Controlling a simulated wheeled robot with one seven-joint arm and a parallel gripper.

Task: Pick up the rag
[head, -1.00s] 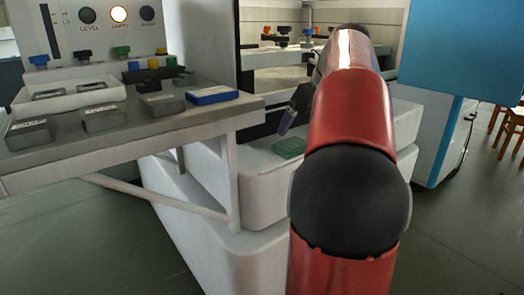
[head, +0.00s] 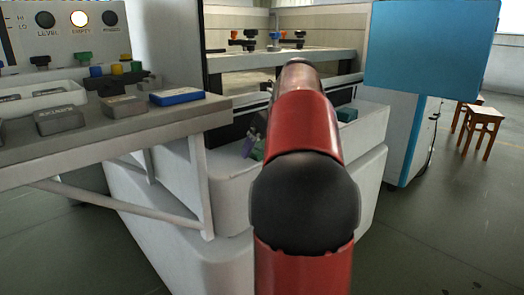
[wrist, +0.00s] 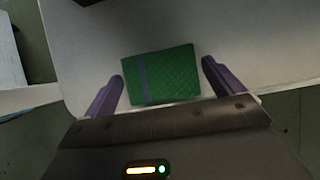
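A green folded rag (wrist: 162,76) with a greyish stripe near its left side lies flat on a pale ledge (wrist: 80,45) in the wrist view. My gripper (wrist: 163,82) is open, with its two purple fingers apart at the left and right of the rag and nothing held between them. Whether the fingertips touch the ledge cannot be told. In the head view only a sliver of the rag (head: 259,150) shows, beside a purple finger of my gripper (head: 249,146); my red arm hides most of both.
A grey shelf (head: 130,130) with labelled blocks, a blue block (head: 177,96) and a white tray (head: 45,101) stands at left. A blue panel (head: 430,50) and wooden stool (head: 482,120) are at right.

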